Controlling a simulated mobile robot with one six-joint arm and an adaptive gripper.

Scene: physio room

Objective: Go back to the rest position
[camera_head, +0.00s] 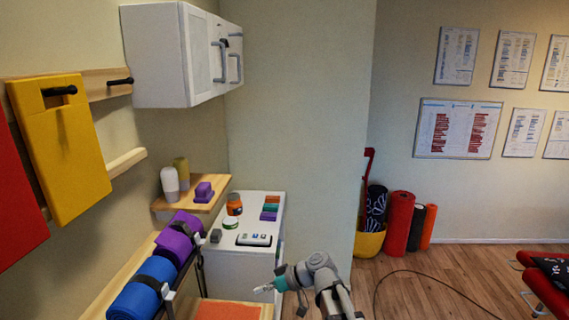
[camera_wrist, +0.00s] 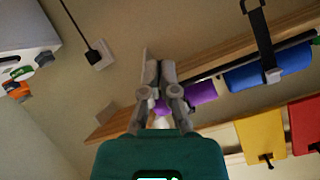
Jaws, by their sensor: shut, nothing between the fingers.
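My gripper (camera_head: 264,289) is in front of the white cabinet, low in the middle of the head view, at the end of my grey arm. In the wrist view my gripper (camera_wrist: 159,64) points up the picture with its fingers together and nothing between them. It is apart from the things on the cabinet top. A purple roll (camera_wrist: 201,93) shows behind the fingers in the wrist view.
A white cabinet (camera_head: 257,265) carries jars and small coloured blocks. A wooden shelf (camera_head: 212,203) and rolled mats, one blue (camera_head: 143,290), line the left wall. A white wall cupboard (camera_head: 165,60) hangs above. Wooden floor (camera_head: 425,285) is open at the right, with a cable on it.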

